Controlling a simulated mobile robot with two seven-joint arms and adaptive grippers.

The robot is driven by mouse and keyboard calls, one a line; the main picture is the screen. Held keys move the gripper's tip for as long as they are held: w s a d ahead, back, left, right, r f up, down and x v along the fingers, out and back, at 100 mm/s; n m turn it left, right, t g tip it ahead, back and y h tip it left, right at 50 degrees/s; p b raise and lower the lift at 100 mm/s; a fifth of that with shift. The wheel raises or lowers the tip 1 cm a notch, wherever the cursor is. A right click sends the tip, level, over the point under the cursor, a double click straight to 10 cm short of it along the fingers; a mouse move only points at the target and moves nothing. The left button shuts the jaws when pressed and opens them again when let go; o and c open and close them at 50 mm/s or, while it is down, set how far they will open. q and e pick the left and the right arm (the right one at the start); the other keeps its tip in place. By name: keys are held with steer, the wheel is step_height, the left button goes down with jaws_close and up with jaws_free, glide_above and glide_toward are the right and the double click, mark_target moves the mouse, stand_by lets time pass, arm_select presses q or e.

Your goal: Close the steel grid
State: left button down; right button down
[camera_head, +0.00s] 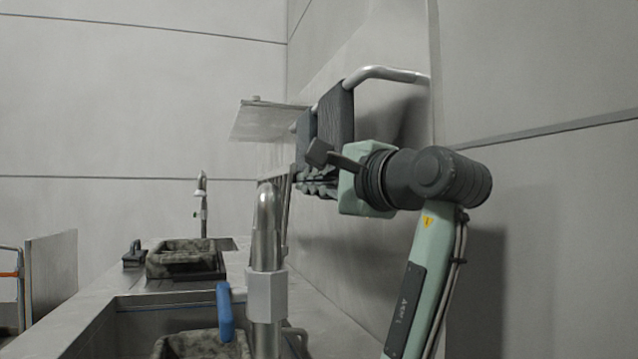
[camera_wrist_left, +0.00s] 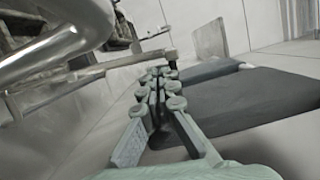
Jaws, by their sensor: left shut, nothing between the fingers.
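My left gripper (camera_head: 309,187) is shut and empty in the head view, beside the right-hand wall and just below dark cloths hanging on a rail. Its mint-green, ridged fingers fill the middle of the left wrist view (camera_wrist_left: 158,78) and are together. A narrow, dark slatted part (camera_head: 285,195), possibly the steel grid seen edge-on, stands nearly upright behind the sinks, just left of the fingertips. I cannot tell whether they touch. In the left wrist view a thin metal bar (camera_wrist_left: 100,68) runs beyond the fingers; its link to the grid is unclear. My right gripper is not in view.
A steel tap (camera_head: 267,235) rises in front, with another tap (camera_head: 202,205) farther back. A rail (camera_head: 385,73) with dark cloths (camera_head: 335,122) and a tilted shelf (camera_head: 268,122) are on the wall.

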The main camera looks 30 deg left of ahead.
mark_target(289, 182)
arm_select(q)
steer(key=s+a+n, duration=0.1)
steer(key=s+a, duration=0.1)
steer(key=shift+s+a, duration=0.15)
steer(key=shift+s, duration=0.25)
stand_by(0.4)
